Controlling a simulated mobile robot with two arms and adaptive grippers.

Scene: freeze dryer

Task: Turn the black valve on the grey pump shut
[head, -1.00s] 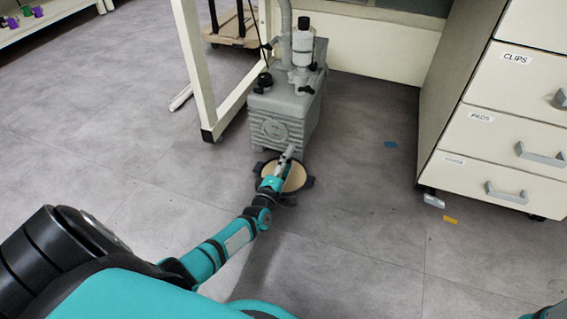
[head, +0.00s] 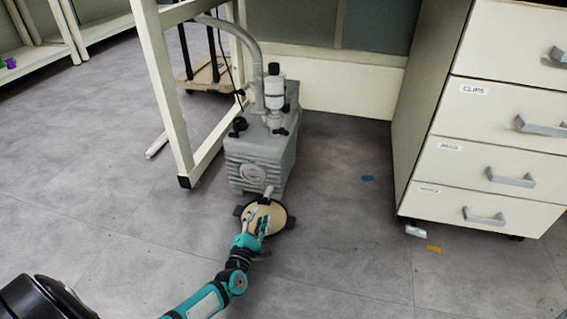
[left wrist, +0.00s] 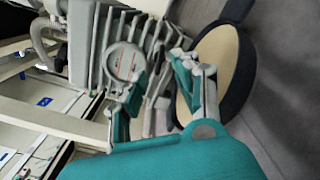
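The grey pump (head: 258,155) stands on the floor by the white frame. It has a black knob (head: 239,125) at its top left and a small black handle (head: 281,131) below the clear, black-capped bottle (head: 274,90). I cannot tell which is the valve or how it is set. My left gripper (head: 258,217) is low in front of the pump, over a round tan-topped disc with a dark rim (head: 281,222). In the left wrist view its fingers (left wrist: 160,92) are apart, with grey pump parts showing behind the gap. My right gripper is out of view.
A white frame leg (head: 163,95) stands left of the pump, and a grey hose (head: 247,45) rises from the pump. A drawer cabinet (head: 480,150) is at the right. The floor between pump and cabinet is open, with blue and yellow marks.

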